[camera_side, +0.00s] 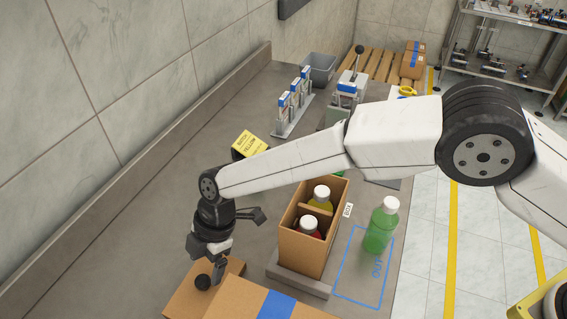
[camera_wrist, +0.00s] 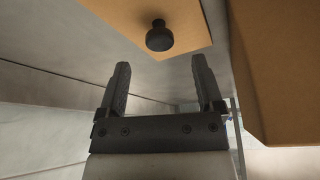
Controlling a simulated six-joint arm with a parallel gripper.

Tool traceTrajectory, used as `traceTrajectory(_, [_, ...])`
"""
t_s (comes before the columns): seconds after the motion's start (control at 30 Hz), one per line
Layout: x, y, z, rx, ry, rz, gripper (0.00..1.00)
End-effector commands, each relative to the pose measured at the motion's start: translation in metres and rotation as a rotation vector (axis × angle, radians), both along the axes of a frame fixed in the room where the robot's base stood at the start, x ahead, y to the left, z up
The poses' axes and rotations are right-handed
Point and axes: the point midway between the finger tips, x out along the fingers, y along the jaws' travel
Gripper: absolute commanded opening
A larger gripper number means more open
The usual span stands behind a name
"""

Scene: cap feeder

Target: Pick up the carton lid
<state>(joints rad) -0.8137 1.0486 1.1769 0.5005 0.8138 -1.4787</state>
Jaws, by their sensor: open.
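The carton lid is a flat brown panel (camera_side: 185,297) with a round black knob (camera_side: 203,282), at the bottom left of the side view. In the wrist view the lid (camera_wrist: 115,14) lies at the top, with its knob (camera_wrist: 159,38) just beyond the fingertips and between their lines. My gripper (camera_side: 208,262) is over the lid, pointing down at the knob. In the wrist view my gripper (camera_wrist: 160,65) is open and empty, with its fingers apart. The open brown carton (camera_side: 303,252) holds bottles with white caps and stands to the right of my gripper.
A brown box with blue tape (camera_side: 240,300) is close beside the lid; a brown box side (camera_wrist: 285,70) fills the wrist view's right. A green bottle (camera_side: 381,228) stands by the blue OUT outline (camera_side: 349,297). A yellow sign (camera_side: 250,145) and capping devices (camera_side: 291,103) are farther back.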

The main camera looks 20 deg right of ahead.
Motion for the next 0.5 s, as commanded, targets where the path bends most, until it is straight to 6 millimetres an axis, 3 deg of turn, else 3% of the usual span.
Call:
traceTrajectory(0.27, [-0.001, 0.002, -0.004, 0.0, 0.0, 0.0, 0.85])
traceTrajectory(0.5, [-0.004, 0.009, -0.023, -0.001, 0.003, 0.001, 0.85])
